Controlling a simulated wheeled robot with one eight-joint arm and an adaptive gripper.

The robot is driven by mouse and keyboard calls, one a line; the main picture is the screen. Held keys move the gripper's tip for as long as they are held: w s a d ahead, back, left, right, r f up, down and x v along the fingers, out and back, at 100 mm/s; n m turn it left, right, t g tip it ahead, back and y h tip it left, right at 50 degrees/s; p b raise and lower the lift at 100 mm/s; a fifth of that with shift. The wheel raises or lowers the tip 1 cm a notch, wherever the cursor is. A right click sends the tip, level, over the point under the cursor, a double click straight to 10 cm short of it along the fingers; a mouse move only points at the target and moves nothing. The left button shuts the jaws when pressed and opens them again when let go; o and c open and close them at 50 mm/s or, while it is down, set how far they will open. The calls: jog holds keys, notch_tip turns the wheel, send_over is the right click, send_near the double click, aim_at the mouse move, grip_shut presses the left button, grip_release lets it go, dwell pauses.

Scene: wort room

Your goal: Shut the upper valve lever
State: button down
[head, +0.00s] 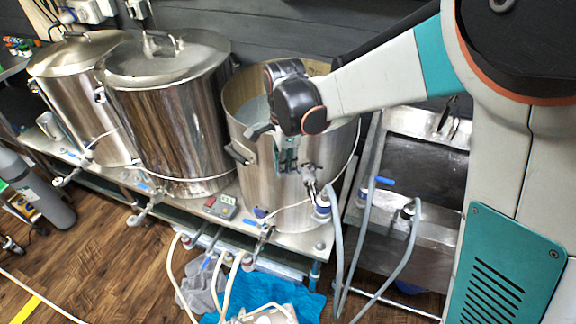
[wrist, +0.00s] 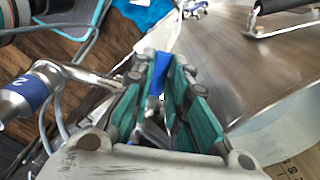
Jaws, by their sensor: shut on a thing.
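The upper valve (head: 312,178) sits on the front of the right-hand steel pot (head: 250,180), above a blue-banded fitting (head: 322,205) with a grey hose. My gripper (head: 288,167) reaches down in front of the pot wall, just left of that valve. In the wrist view, my gripper's teal fingers (wrist: 166,62) are closed around a blue lever (wrist: 158,86), which shows as a narrow strip between them. The fitting marked 2 (wrist: 28,95) is at the left there. The fingers hide most of the lever, so its angle is unclear.
A lower valve with a blue handle (head: 250,222) is below the pot. Two lidded steel pots (head: 165,120) stand to the left on the metal bench. A red-grey meter (head: 220,206) lies on the bench. Hoses (head: 338,250) hang in front. A steel sink (head: 425,150) is at right.

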jog(key=shift+w+a+m, duration=0.15)
jog(key=shift+w+m, duration=0.3)
jog(key=shift+m, duration=0.35)
jog(key=c, duration=1.6)
grip_release()
jog(key=shift+o, duration=0.2)
jog(key=shift+r, duration=0.15)
notch_tip(320, 180, up, 12)
jog(key=shift+w, duration=0.1)
